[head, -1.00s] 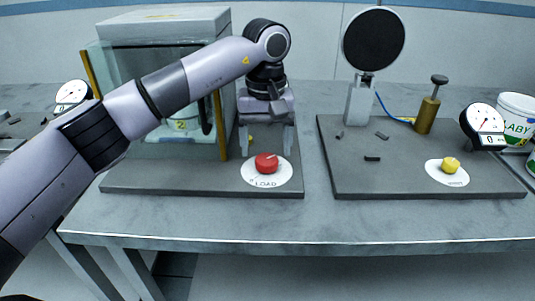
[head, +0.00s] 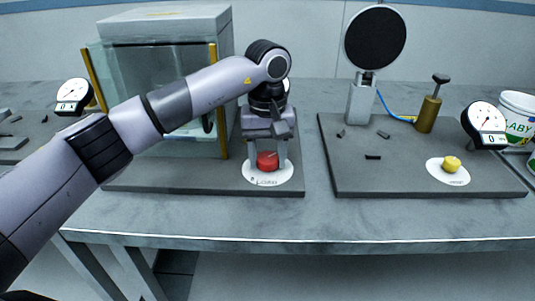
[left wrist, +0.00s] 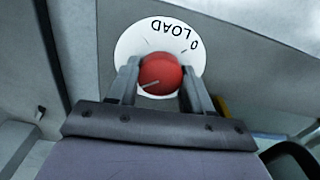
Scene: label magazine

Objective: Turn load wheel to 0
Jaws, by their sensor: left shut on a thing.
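The red load wheel (head: 267,161) sits on a round white dial plate (head: 284,176) marked LOAD, at the front of the left dark base. My left gripper (head: 267,156) points down over it, its fingers on either side of the wheel. In the left wrist view the wheel (left wrist: 161,74) is between the two fingers (left wrist: 160,82), which are shut on it. A pale pointer line on the wheel points to the lower left there. The 0 mark and the word LOAD show on the plate (left wrist: 130,42) upside down, above the wheel. My right gripper is not in view.
To the right, a second base (head: 420,180) carries a yellow knob (head: 451,163), a black disc (head: 374,38) and a brass plunger (head: 428,112). Gauges stand at left (head: 73,95) and right (head: 485,122).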

